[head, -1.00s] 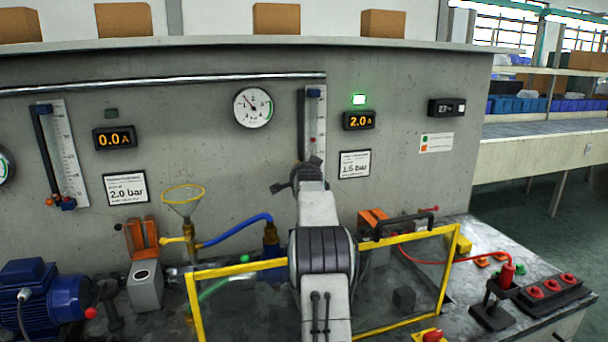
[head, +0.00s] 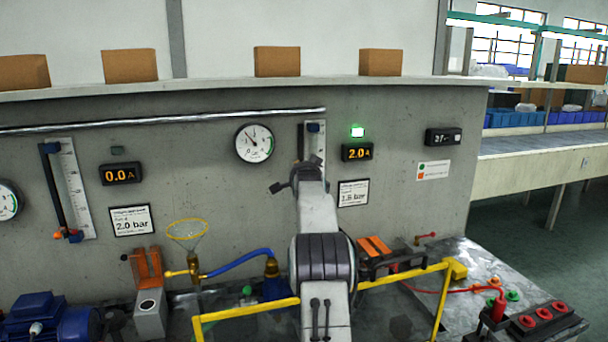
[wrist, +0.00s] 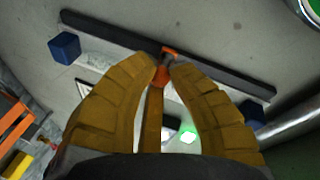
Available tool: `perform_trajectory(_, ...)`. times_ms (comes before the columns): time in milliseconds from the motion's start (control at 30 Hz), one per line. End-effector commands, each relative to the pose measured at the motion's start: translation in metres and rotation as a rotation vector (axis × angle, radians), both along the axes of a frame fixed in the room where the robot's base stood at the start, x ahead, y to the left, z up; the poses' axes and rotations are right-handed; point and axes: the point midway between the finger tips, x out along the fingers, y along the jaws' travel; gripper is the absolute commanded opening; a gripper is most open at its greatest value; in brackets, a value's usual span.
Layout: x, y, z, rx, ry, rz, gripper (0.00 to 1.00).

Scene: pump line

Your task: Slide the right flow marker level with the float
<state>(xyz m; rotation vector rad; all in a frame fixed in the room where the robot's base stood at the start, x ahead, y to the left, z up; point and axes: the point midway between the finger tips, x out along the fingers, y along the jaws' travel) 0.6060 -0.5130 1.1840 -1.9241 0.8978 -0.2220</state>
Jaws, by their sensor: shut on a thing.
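The right flow meter, a pale scale plate (head: 319,139) with a dark tube and a blue top fitting, is on the grey panel. My arm hides its lower part. In the wrist view, its dark tube (wrist: 115,35) runs slanting across between two blue end blocks (wrist: 64,46). In the head view my gripper (head: 308,168) is in front of the meter, seen from behind. I cannot make out the float.
A round gauge (head: 254,143) is left of the meter, and a 2.0 A display (head: 357,152) and notice (head: 353,193) are right. A yellow guard frame (head: 400,275) stands below. The left flow meter (head: 70,188) is far left.

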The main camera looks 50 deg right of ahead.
Motion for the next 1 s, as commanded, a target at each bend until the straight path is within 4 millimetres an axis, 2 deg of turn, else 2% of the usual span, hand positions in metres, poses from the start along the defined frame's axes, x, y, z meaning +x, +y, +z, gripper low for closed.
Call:
perform_trajectory(33, 0.0, -0.001, -0.001, 0.0, 0.0, -0.001, 0.2)
perform_trajectory(333, 0.0, 0.0, -0.001, 0.001, 0.002, 0.0, 0.45)
perform_trajectory(733, -0.003, 0.002, 0.0, 0.001, 0.002, 0.0, 0.45)
perform_trajectory(1000, -0.017, 0.016, 0.005, 0.001, 0.002, 0.0, 0.45)
